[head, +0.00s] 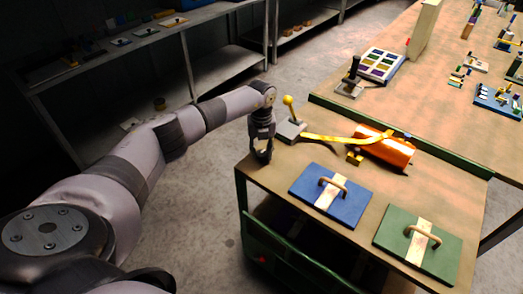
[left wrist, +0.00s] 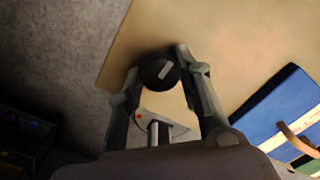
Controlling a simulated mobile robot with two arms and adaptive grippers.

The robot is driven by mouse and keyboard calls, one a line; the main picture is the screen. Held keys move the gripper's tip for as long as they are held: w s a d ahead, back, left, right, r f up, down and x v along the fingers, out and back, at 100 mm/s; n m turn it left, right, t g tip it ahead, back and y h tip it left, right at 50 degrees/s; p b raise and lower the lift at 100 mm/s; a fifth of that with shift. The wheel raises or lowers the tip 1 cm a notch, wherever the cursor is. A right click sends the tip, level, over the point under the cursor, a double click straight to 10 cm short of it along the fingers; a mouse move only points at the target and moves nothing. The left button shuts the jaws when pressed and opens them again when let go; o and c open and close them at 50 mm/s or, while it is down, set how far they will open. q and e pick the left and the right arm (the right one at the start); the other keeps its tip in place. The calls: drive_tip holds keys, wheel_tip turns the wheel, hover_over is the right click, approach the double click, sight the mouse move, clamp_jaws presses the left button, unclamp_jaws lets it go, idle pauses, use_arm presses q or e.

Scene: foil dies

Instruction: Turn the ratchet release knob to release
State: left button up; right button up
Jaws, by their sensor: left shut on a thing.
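A yellow strap (head: 325,139) runs from the block to an orange cylinder (head: 385,149). My right gripper is not in view.
A blue panel (head: 332,195) and a green panel (head: 418,244), each with a handle, lie on the table (head: 270,180). A second table behind bears a black-handled device (head: 351,84) and a colored grid board (head: 381,64). Metal shelves (head: 150,40) stand at the back left.

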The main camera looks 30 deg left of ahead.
use_arm(q)
drive_tip(key=c, duration=0.5)
drive_tip(key=shift+o, duration=0.2)
drive_tip(key=m+b, duration=0.2)
drive_tip(key=m, duration=0.1)
drive_tip(key=shift+f+m+b, duration=0.1)
drive_tip(key=shift+m+b, duration=0.25)
drive_tip(key=shift+m, duration=0.05)
drive_tip(key=m+b, duration=0.2)
drive_tip(key=m, duration=0.2)
drive_tip(key=shift+b, duration=0.3)
drive_tip(key=m+b, duration=0.2)
drive_tip(key=m, duration=0.3)
drive_tip(key=shift+m+b, duration=0.3)
drive_tip(key=shift+m, duration=0.1)
drive_tip(key=m+b, duration=0.1)
drive_tip(key=m, duration=0.3)
drive_tip(key=shift+r+m, duration=0.2)
drive_tip(key=shift+m, duration=0.1)
